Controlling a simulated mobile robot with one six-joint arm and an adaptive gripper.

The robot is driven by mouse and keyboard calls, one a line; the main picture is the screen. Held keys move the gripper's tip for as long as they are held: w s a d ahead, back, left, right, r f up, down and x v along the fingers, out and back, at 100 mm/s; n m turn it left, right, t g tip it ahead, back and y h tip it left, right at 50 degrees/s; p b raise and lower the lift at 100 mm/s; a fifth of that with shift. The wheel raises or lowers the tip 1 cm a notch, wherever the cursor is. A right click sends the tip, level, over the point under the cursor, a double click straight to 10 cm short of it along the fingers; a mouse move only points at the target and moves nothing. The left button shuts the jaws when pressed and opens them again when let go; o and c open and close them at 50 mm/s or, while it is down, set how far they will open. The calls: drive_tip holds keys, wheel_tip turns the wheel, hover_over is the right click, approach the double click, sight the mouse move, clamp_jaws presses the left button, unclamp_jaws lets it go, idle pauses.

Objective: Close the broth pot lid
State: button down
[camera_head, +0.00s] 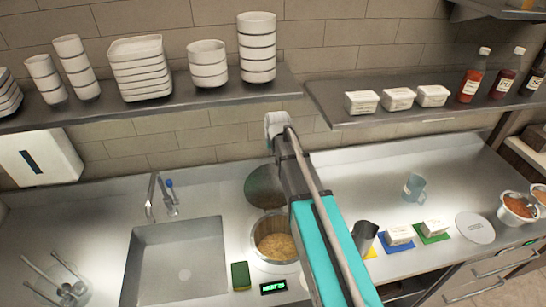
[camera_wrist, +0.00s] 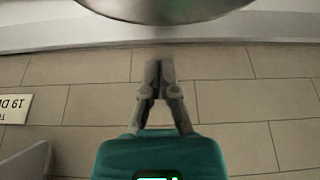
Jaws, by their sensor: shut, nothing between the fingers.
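The broth pot (camera_head: 273,240) is sunk in the counter right of the sink, with tan broth or grain-like content showing. Its round dark metal lid (camera_head: 266,187) stands raised at the pot's back edge, so the pot is open. My arm passes over the pot's right side and covers part of the lid. In the wrist view my gripper (camera_wrist: 160,72) is shut and empty, with the tiled wall behind it. A rounded grey metal edge (camera_wrist: 165,10), probably the lid, shows at the top, apart from the fingertips. My fingers cannot be made out in the head view.
A shelf (camera_head: 150,106) with stacked white bowls and another shelf (camera_head: 400,110) with tubs and bottles hang above. The sink (camera_head: 178,262) is left of the pot. A green sponge (camera_head: 240,275), a dark jug (camera_head: 365,235) and a glass cup (camera_head: 414,187) stand on the counter.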

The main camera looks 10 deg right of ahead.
drive_tip(key=b+x, duration=0.9)
drive_tip(key=shift+f, duration=0.4)
drive_tip(key=shift+w, duration=0.15)
idle(0.3)
